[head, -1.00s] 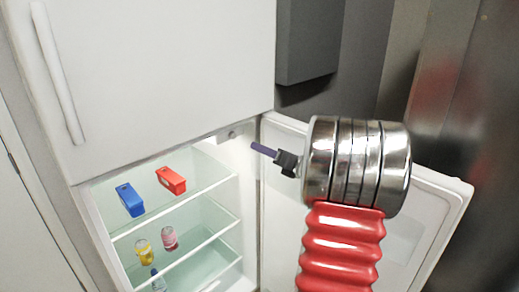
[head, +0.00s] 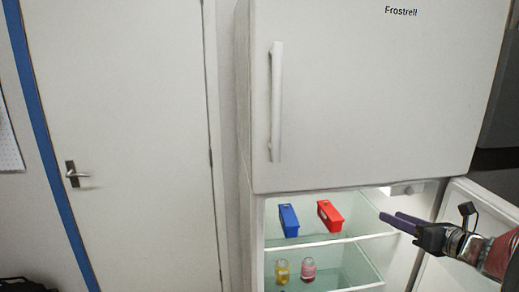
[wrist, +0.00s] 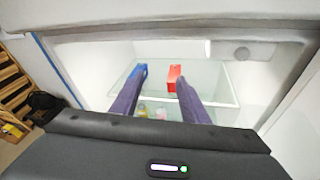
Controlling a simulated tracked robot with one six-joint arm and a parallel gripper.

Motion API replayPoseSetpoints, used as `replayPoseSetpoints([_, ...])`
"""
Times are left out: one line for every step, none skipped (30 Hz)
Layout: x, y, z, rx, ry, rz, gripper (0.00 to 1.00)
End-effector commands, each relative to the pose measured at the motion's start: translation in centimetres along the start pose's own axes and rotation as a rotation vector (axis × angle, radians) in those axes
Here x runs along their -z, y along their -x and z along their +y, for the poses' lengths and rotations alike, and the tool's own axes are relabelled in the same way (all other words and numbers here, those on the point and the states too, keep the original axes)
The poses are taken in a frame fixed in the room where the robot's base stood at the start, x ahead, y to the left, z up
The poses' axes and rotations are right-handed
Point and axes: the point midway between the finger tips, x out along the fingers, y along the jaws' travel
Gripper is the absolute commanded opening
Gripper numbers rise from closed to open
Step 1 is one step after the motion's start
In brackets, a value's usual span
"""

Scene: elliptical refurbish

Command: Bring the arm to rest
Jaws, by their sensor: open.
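My gripper (head: 402,222) is at the right of the head view, in front of the open lower compartment of the white fridge (head: 350,110). Its two purple fingers are apart with nothing between them. In the wrist view my gripper (wrist: 155,98) points into the fridge. A blue box (head: 289,220) and a red box (head: 330,215) stand on the upper glass shelf (head: 310,240). In the wrist view the blue box is partly hidden by the left finger, and the red box (wrist: 174,77) shows between the fingers, farther back.
The open fridge door (head: 460,270) is at the right, close to my arm. A closed white room door (head: 120,130) with a handle is at the left.

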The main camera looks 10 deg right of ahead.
Motion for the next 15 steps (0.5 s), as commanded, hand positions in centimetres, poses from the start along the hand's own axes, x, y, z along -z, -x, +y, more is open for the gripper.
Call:
replayPoseSetpoints([0.3, -0.7, 3.0, -0.045, 0.089, 0.046, 0.41])
replayPoseSetpoints([0.6, -1.0, 4.5, -0.07, 0.143, 0.073, 0.41])
replayPoseSetpoints([1.1, -1.3, 6.4, -0.102, 0.214, 0.107, 0.41])
replayPoseSetpoints([1.6, -1.5, 7.8, -0.127, 0.267, 0.133, 0.41])
replayPoseSetpoints([1.9, -1.6, 9.2, -0.153, 0.322, 0.157, 0.41])
replayPoseSetpoints([2.5, -1.7, 11.0, -0.188, 0.396, 0.187, 0.41])
replayPoseSetpoints([3.0, -1.7, 12.3, -0.215, 0.45, 0.209, 0.41])
replayPoseSetpoints([3.5, -1.6, 13.5, -0.241, 0.507, 0.23, 0.41])
replayPoseSetpoints([4.1, -1.5, 15.1, -0.275, 0.581, 0.256, 0.41])
replayPoseSetpoints([4.6, -1.4, 16.3, -0.302, 0.637, 0.276, 0.41])
replayPoseSetpoints([5.0, -1.2, 17.4, -0.328, 0.694, 0.294, 0.41])
replayPoseSetpoints([5.7, -0.9, 18.9, -0.364, 0.77, 0.317, 0.41])
replayPoseSetpoints([6.2, -0.6, 19.9, -0.393, 0.827, 0.333, 0.41])
replayPoseSetpoints([6.7, -0.3, 20.9, -0.42, 0.886, 0.348, 0.41])
replayPoseSetpoints([7.3, 0.1, 22.1, -0.455, 0.963, 0.367, 0.41])
